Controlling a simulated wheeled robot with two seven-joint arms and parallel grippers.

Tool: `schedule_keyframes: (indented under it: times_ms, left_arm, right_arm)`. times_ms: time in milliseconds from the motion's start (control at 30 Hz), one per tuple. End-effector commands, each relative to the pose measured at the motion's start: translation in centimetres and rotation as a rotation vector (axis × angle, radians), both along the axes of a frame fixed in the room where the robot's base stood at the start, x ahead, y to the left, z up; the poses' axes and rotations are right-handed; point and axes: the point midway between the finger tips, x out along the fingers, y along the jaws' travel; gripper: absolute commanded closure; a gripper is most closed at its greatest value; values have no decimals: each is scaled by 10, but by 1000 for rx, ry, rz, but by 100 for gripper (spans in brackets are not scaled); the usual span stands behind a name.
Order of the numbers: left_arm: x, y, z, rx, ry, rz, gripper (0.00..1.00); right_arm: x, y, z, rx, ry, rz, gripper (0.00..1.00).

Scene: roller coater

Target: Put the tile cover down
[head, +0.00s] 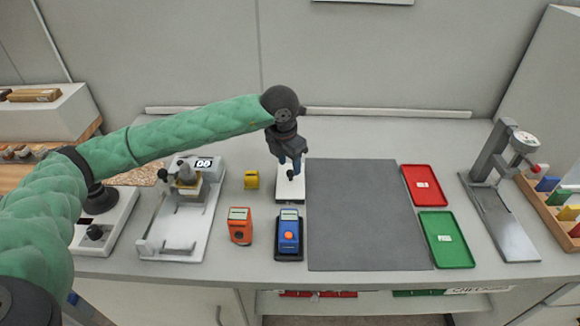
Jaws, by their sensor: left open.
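My left gripper (292,172) points down over the white flat piece (289,194) at the left edge of the dark grey mat (350,215). Its fingers are open. The white piece lies on the table, partly hidden by the gripper; I cannot tell whether it is the tile, its cover, or both. I cannot tell whether the fingertips touch it. My right gripper is not in view.
A blue device (289,232) on a black base and an orange device (239,226) stand in front. A small yellow block (251,179) is to the left. Red (423,185) and green (446,239) trays lie right of the mat. The mat is clear.

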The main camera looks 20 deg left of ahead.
Motion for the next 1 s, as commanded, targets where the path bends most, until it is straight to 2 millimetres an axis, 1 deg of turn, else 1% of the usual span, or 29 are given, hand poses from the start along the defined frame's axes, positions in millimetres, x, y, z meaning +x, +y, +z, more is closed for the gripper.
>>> schedule_keyframes:
  times_ms: [33, 300, 500, 700, 1000]
  left_arm:
    - [-1, 0, 12, 0, -2, -1, 56]
    - [-8, 4, 62, -1, -2, 0, 56]
    - [-11, 6, 84, 0, -1, 0, 56]
    - [-12, 7, 91, 0, 1, 0, 56]
    - [-12, 7, 91, 0, 1, 0, 56]
  right_arm:
    - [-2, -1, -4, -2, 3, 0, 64]
    - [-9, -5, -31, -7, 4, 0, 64]
    - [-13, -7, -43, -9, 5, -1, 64]
    - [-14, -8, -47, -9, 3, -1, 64]
    - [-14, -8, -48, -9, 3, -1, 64]
